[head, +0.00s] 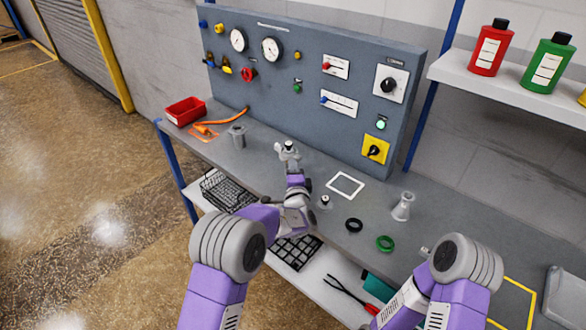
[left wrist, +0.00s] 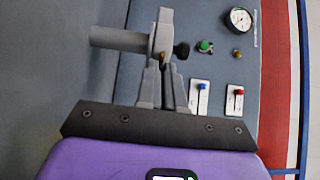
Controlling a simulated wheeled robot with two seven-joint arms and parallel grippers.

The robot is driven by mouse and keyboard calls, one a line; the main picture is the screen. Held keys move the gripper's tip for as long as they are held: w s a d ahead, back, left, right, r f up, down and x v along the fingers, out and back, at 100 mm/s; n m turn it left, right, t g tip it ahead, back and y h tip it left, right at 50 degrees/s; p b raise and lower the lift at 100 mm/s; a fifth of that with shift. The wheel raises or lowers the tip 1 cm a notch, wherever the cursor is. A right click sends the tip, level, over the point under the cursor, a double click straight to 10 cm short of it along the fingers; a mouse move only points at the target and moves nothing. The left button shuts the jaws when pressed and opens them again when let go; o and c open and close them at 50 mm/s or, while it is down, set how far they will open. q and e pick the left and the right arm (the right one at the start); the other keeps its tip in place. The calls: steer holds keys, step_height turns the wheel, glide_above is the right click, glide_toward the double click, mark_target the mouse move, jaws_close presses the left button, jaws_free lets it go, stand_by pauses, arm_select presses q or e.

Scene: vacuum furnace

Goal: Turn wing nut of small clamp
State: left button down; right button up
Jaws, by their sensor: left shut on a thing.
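The small clamp (left wrist: 164,30) is a grey band around a grey pipe stub (left wrist: 118,39) in the left wrist view. A small brass-coloured piece (left wrist: 163,57), apparently its wing nut, sits between my left fingertips. In the head view the pipe fitting with the clamp (head: 287,150) stands on the bench before the panel. My left gripper (head: 291,168) reaches it from the front. In the left wrist view my left gripper (left wrist: 164,68) is shut on the wing nut, which its fingers partly hide. My right gripper does not show; only my right arm is visible.
The grey control panel (head: 310,75) stands behind the bench. A grey cup-like part (head: 237,135), a black ring (head: 354,225), a green ring (head: 385,243) and a grey conical fitting (head: 402,206) stand or lie on the bench. A red bin (head: 185,111) is at the far left.

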arm_select(q)
steer(key=shift+f+m+t+b, duration=0.45)
steer(key=shift+m+t+b, duration=0.5)
steer(key=shift+b, duration=2.6)
steer(key=shift+m+t+b, duration=0.25)
steer(key=shift+m+b, duration=0.05)
steer(key=shift+m, duration=0.05)
steer(key=shift+r+m+t, duration=0.15)
steer(key=shift+m+t, duration=0.15)
steer(key=shift+m, duration=0.2)
steer(key=c, duration=1.3)
jaws_free()
steer(key=shift+o, duration=0.2)
steer(key=shift+s+p, duration=0.3)
steer(key=shift+s, duration=0.1)
steer(key=s+d+p, duration=0.1)
steer(key=s+p, duration=0.1)
steer(key=s, duration=1.2)
steer(key=shift+d+f, duration=0.35)
steer(key=shift+f, duration=0.05)
